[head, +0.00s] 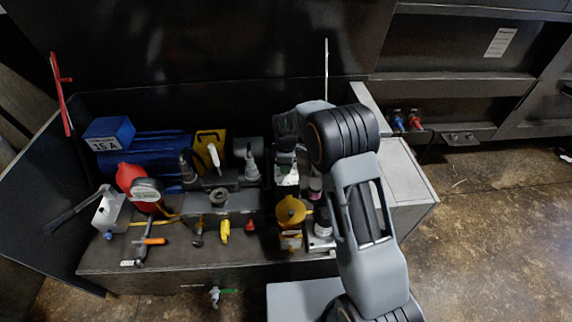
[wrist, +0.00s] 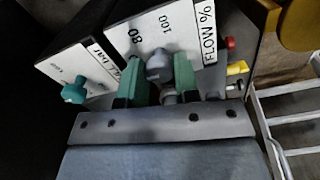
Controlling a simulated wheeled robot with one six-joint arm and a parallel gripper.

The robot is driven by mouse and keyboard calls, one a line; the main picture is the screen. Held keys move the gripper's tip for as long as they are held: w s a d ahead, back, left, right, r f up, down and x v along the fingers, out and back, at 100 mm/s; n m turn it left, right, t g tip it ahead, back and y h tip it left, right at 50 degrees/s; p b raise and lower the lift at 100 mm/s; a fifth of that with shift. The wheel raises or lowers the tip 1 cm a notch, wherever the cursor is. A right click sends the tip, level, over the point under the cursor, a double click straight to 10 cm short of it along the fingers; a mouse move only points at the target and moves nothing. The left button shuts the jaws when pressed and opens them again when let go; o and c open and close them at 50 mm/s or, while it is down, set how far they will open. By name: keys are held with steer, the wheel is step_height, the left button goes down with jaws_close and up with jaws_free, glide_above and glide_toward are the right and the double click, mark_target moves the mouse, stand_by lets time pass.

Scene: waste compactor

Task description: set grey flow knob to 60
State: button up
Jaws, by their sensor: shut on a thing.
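The grey flow knob (wrist: 158,66) is in the middle of the wrist view, on a white dial plate (wrist: 183,22) marked "FLOW %". The numbers 80 and 100 show on the plate. The rest of the scale and the knob's pointer cannot be made out. My gripper (wrist: 160,80) has its green-padded fingers on either side of the knob and is shut on it. In the head view my gripper (head: 287,158) is at the back of the bench, left of my arm. The grey knob is hidden there.
A teal knob (wrist: 74,92) on a second white plate stands left of my gripper. Small red (wrist: 231,43) and yellow (wrist: 238,68) parts are to the right. In the head view, a yellow handwheel (head: 291,211) stands in front of my gripper.

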steer(key=shift+r+n, duration=0.1)
steer(key=shift+n, duration=0.2)
stand_by(0.4)
steer(key=o, duration=0.9)
step_height(320, 180, up, 14)
steer(key=shift+f+p, duration=0.15)
steer(key=shift+p, duration=0.5)
